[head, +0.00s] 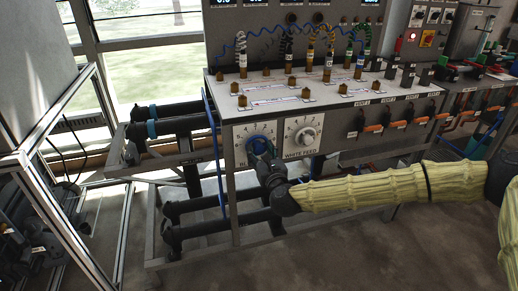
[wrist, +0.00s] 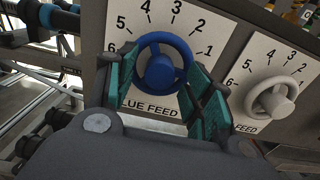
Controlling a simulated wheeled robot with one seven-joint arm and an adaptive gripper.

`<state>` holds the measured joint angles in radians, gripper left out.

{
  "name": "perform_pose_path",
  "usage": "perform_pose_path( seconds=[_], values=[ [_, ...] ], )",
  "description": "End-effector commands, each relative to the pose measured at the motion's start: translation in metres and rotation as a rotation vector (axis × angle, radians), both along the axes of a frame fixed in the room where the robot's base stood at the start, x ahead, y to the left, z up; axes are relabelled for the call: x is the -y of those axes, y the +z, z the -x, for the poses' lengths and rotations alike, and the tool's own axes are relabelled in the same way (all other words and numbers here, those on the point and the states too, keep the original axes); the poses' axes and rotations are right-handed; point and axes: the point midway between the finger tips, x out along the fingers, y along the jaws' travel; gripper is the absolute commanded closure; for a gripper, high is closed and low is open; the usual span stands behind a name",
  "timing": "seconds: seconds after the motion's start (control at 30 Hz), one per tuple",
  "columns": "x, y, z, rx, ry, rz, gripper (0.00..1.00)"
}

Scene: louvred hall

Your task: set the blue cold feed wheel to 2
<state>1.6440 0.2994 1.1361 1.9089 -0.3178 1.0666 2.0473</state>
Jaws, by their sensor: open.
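The blue feed wheel (wrist: 165,66) is a round blue handwheel on a white dial plate (wrist: 206,31) with numbers around it. The numbers 1 to 5 are readable, with 1 at the right and 5 at the left. The label below reads "LUE FEED", its first letter hidden. I cannot tell which number the wheel points to. My gripper (wrist: 163,62) is open, its teal-padded fingers on either side of the wheel. Whether they touch the rim is unclear. In the head view the blue wheel (head: 261,141) is partly covered by my gripper (head: 262,152).
The white feed wheel (wrist: 270,98) sits on its own plate close to the right; it also shows in the head view (head: 305,136). A bench top (head: 300,92) with hoses and fittings is above. Dark pipes (head: 170,125) run at the left. Orange-handled valves (head: 375,128) line the right.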

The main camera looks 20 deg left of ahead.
Motion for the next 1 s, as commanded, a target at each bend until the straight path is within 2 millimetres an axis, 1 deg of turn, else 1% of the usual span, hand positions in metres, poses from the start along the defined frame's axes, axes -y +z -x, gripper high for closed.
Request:
perform_pose_path(
  seconds=[0.27,0.6,0.83,0.87,1.0],
  values=[
    [-0.003,-0.001,-0.004,0.0,0.0,0.0,0.48],
    [-0.011,0.0,-0.016,0.001,0.0,-0.001,0.48],
    [-0.012,0.002,-0.018,0.003,-0.001,-0.001,0.48],
    [-0.012,0.002,-0.018,0.003,-0.001,-0.001,0.31],
    [-0.011,0.003,-0.018,0.004,-0.002,-0.001,0.56]
  ],
)
